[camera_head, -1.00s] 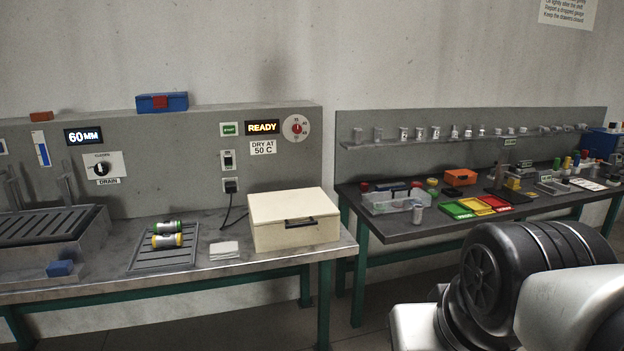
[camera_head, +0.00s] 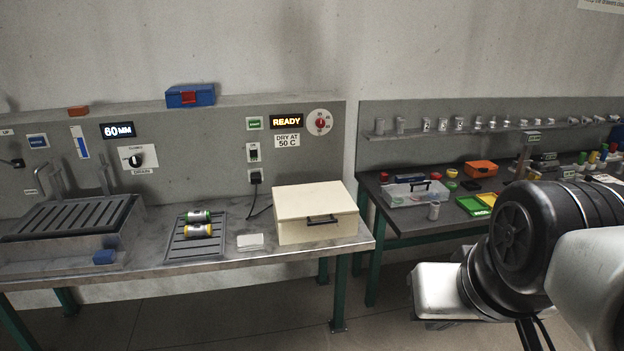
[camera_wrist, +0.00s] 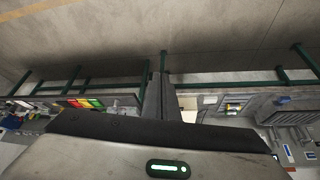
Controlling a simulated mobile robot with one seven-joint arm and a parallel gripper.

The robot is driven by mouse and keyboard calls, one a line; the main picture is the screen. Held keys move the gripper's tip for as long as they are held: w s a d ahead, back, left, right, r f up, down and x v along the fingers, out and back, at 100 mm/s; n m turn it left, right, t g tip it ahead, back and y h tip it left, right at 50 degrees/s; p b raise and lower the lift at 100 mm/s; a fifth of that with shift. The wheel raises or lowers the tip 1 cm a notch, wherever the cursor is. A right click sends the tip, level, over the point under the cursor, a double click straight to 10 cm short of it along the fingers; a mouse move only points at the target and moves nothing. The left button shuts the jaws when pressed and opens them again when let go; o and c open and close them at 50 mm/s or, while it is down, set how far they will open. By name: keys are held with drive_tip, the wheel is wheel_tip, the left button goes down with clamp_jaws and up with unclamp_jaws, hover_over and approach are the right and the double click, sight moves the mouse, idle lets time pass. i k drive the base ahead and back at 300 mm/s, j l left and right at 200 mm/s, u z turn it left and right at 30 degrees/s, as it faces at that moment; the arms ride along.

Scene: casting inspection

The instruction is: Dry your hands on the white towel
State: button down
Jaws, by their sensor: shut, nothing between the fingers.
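A small flat white piece (camera_head: 250,242), which looks like a folded towel, lies on the left metal bench between the slatted rack and the cream box. I cannot tell its cloth texture. My gripper (camera_wrist: 160,82) shows in the wrist view with its dark fingers together and nothing between them. It is above the floor, apart from the benches. In the head view my arm fills the lower right and the fingertips are not clear.
A cream box (camera_head: 315,215) stands right of the white piece. A rack (camera_head: 180,250) with two canisters is left of it, then a slatted sink (camera_head: 75,225) with a blue block (camera_head: 104,257). A second bench (camera_head: 400,215) with small items stands right. Open floor lies in front.

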sight(255, 240)
drive_tip(key=i+j+u, duration=0.2)
drive_tip(key=u, duration=0.25)
drive_tip(key=i+j+u, duration=0.1)
drive_tip(key=i+u, duration=0.25)
drive_tip(key=u, duration=0.15)
drive_tip(key=i+u, duration=0.25)
drive_tip(key=u, duration=0.2)
drive_tip(key=i+l, duration=0.15)
drive_tip(key=i, duration=0.25)
drive_tip(key=i+l, duration=0.1)
drive_tip(key=i, duration=0.3)
drive_tip(key=i+l+u, duration=0.1)
drive_tip(key=i, duration=0.3)
drive_tip(key=u, duration=0.1)
